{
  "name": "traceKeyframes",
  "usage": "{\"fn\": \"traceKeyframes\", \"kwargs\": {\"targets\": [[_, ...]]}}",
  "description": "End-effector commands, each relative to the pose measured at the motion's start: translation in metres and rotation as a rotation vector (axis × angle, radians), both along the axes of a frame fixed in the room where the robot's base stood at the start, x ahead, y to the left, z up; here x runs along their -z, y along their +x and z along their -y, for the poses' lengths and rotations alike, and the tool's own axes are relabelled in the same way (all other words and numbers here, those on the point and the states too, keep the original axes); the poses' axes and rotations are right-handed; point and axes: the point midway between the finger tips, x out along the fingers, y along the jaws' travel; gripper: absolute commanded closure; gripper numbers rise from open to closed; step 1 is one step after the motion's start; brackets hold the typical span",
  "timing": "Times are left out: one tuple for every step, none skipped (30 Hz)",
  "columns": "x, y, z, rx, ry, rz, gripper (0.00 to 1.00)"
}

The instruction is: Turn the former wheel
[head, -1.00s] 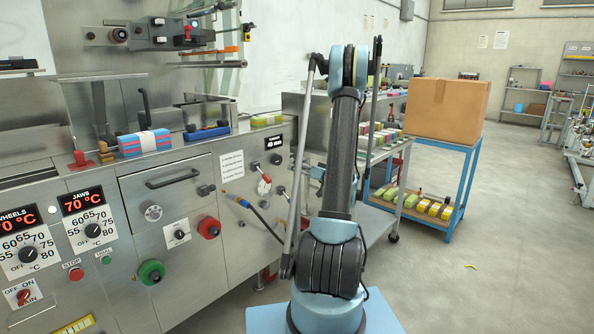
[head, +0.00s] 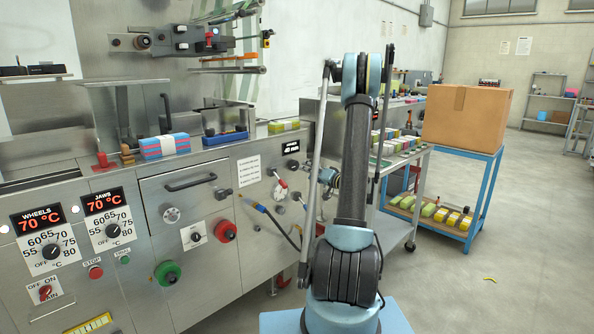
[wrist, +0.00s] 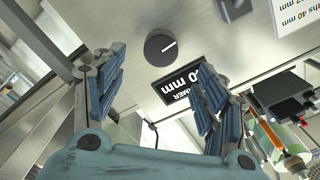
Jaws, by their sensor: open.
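The former wheel is a round black knob with a white pointer mark. In the wrist view the former wheel (wrist: 160,48) sits on the steel panel beside the black FORMER 40 mm display (wrist: 183,88), which appears upside down. In the head view the knob (head: 293,164) is small, just below the display (head: 291,147). My gripper (wrist: 154,64) is open and empty. Its two blue-padded fingers point at the panel, one each side of the knob in the picture. I cannot tell the remaining distance; no contact shows. In the head view my arm mostly hides the gripper.
A red-handled lever (head: 280,189) and a blue-handled tool with a hose (head: 261,209) are on the panel left of my arm. A parts trolley (head: 404,160) and a blue table with a cardboard box (head: 467,117) stand to the right. Floor at right is mostly clear.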

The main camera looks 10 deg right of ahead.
Motion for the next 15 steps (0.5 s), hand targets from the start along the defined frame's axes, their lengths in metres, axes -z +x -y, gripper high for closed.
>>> {"fn": "traceKeyframes", "kwargs": {"targets": [[0.000, 0.008, -0.006, -0.003, 0.000, 0.000, 0.34], [0.000, 0.012, -0.010, -0.003, 0.000, 0.000, 0.34], [0.000, 0.017, -0.014, -0.003, 0.000, 0.000, 0.34], [0.000, 0.021, -0.017, -0.003, 0.000, 0.000, 0.34], [0.000, 0.026, -0.020, -0.002, 0.000, 0.001, 0.34], [0.000, 0.032, -0.024, -0.003, 0.000, 0.000, 0.34], [0.000, 0.036, -0.027, -0.003, 0.000, 0.000, 0.34], [0.000, 0.039, -0.029, -0.001, 0.000, 0.000, 0.34], [0.000, 0.044, -0.033, -0.001, 0.000, 0.000, 0.34], [0.000, 0.047, -0.036, -0.003, 0.000, 0.000, 0.34], [0.000, 0.051, -0.037, -0.001, 0.000, 0.000, 0.34], [0.000, 0.055, -0.040, -0.001, 0.000, 0.000, 0.34], [0.000, 0.057, -0.041, 0.000, 0.000, 0.000, 0.34], [0.000, 0.059, -0.043, 0.000, 0.000, 0.000, 0.34], [0.000, 0.062, -0.045, -0.001, 0.000, 0.000, 0.34]]}}
